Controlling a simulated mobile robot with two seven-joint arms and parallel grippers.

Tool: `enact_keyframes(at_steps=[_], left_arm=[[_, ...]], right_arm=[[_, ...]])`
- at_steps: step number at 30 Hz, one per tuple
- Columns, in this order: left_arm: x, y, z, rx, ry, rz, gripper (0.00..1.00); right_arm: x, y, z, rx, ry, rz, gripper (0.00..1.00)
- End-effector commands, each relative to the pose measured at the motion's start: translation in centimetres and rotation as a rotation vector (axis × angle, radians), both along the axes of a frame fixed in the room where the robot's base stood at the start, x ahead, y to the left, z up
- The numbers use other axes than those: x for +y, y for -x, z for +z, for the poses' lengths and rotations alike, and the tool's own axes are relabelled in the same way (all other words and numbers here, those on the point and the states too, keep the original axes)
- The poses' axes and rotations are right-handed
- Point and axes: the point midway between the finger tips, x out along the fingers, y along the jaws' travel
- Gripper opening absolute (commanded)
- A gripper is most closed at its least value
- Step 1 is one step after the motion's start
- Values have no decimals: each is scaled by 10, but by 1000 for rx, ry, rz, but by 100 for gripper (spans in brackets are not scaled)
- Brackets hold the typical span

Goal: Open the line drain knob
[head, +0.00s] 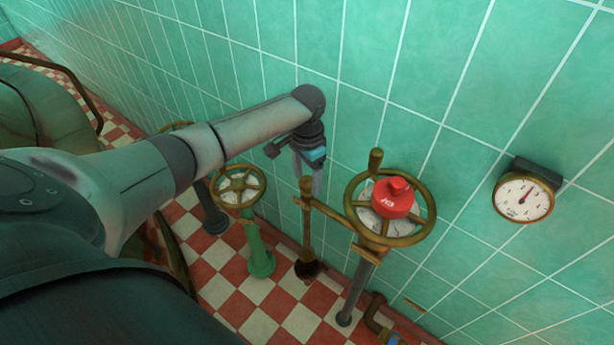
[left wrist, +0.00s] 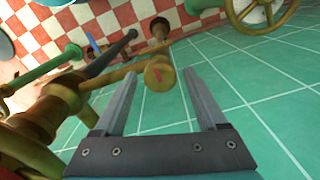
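My left gripper (head: 314,182) comes in from the left and points down near the tiled wall. In the left wrist view its two fingers (left wrist: 160,73) are spread apart with nothing clamped. A brass vertical stem (head: 306,215) with a knob-like top stands right by the fingers in the head view. A round brass cap with a red mark (left wrist: 158,76) shows between the fingertips in the left wrist view; whether it lies between or beyond them I cannot tell. No readable label names the line drain knob. My right gripper is not in view.
A large brass handwheel (head: 430,222) with a red lettered piece (head: 392,197) stands to the right of the stem. A smaller handwheel (head: 238,187) on a green post (head: 260,262) is to the left. A pressure gauge (head: 523,196) hangs on the green wall.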

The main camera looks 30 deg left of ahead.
Motion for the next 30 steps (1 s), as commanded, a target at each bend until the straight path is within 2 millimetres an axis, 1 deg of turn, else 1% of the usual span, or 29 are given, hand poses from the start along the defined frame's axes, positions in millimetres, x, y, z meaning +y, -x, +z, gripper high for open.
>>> enact_keyframes(at_steps=[1, 2, 19, 26, 30], left_arm=[[0, 0, 0, 0, 0, 0, 67], [0, 0, 0, 0, 0, 0, 64], [0, 0, 0, 0, 0, 0, 0], [0, 0, 1, 0, 1, 10, 0], [-1, 0, 2, 2, 2, 48, 0]], right_arm=[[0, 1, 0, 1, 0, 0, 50], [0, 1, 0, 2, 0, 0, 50], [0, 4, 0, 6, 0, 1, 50], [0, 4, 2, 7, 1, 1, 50], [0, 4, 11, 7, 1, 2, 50]])
